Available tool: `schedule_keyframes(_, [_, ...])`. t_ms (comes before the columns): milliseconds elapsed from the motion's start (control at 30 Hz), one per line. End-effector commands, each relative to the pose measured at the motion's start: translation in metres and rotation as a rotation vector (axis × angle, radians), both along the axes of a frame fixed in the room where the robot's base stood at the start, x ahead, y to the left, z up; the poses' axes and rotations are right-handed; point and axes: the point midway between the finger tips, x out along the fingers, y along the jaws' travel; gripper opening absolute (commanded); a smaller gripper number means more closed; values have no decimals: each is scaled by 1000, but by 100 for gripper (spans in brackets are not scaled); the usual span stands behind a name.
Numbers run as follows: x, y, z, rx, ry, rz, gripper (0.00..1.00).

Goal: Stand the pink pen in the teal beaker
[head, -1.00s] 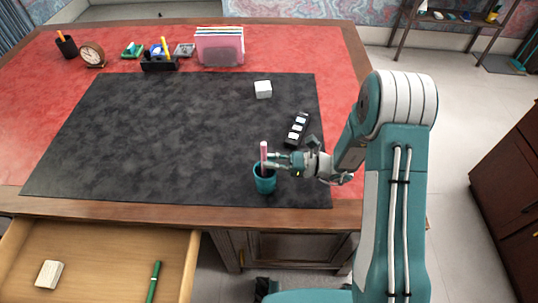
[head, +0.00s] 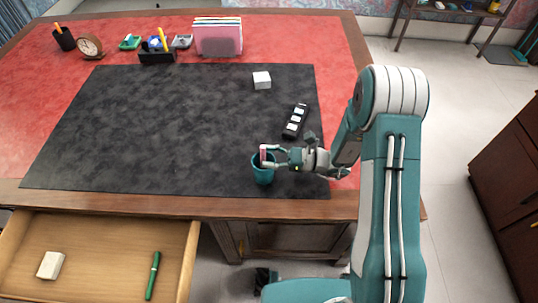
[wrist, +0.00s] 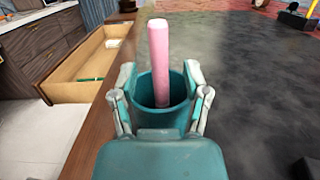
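The teal beaker (head: 263,175) stands on the black desk mat near its front right edge. The pink pen (wrist: 160,60) is upright inside the beaker (wrist: 178,118), its upper part rising above the rim; its top also shows in the head view (head: 263,151). My gripper (wrist: 160,78) is open. Its fingers are spread to either side of the pen, near the beaker's rim, with gaps between them and the pen. The beaker's near side is partly hidden by my gripper in the wrist view.
A white cube (head: 262,80) and a black tray with white pieces (head: 295,121) lie on the mat (head: 170,130). An open drawer (head: 100,255) at front left holds a green pen (head: 153,275) and a pale block (head: 50,265). The mat's middle is clear.

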Motion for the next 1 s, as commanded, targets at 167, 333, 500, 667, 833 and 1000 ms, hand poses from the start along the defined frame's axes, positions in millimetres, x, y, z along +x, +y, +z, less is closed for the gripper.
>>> schedule_keyframes(167, [0, 0, 0, 0, 0, 0, 61])
schedule_keyframes(333, [2, -17, -2, 0, 0, -3, 61])
schedule_keyframes(500, [4, -52, -7, 0, 1, -7, 61])
schedule_keyframes(667, [5, -84, -11, 0, 0, -4, 61])
schedule_keyframes(833, [6, -109, -15, -1, 0, -3, 61])
schedule_keyframes(1000, [6, -119, -16, 0, 1, -1, 61])
